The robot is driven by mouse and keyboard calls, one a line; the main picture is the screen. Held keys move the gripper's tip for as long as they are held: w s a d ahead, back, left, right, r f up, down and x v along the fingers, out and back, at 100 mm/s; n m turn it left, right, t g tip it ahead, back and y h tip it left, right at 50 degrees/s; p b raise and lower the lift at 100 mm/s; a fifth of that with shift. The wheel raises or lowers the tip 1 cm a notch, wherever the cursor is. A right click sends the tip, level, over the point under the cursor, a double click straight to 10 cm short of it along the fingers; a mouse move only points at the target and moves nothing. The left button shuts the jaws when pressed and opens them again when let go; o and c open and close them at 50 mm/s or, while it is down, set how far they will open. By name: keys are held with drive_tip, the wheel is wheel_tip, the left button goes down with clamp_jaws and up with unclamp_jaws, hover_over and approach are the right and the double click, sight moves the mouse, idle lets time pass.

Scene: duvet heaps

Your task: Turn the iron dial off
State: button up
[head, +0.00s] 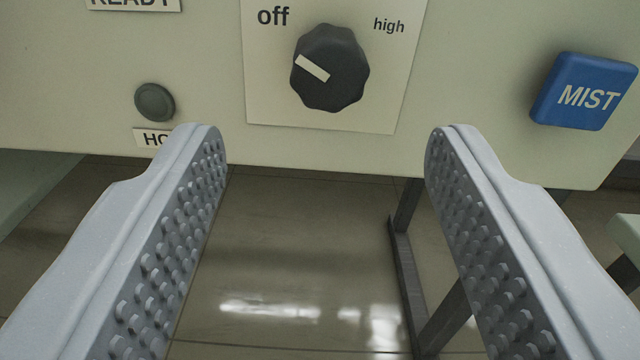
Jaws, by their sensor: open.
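The iron dial (335,75) is a dark, lobed knob on a pale label plate (270,100) fixed to a cream panel. Its white pointer mark lies on its left side, slanting up to the left. The word "off" is printed at the dial's upper left and "high" at its upper right. My gripper (322,135) is open and empty. Its two grey fingers with studded pads are spread wide, their tips a little below the dial in the picture, one to each side. The fingers do not touch the dial.
A blue MIST button (584,92) sits on the panel (480,130) to the right. A round dark lamp or button (154,102) sits to the left, above a label partly hidden by my left finger. Below the panel's lower edge are tiled floor (290,250) and dark metal legs (405,270).

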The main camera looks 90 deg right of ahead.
drive_tip(key=a, duration=0.5)
drive_tip(key=shift+s+a, duration=0.2)
drive_tip(key=shift+a, duration=0.2)
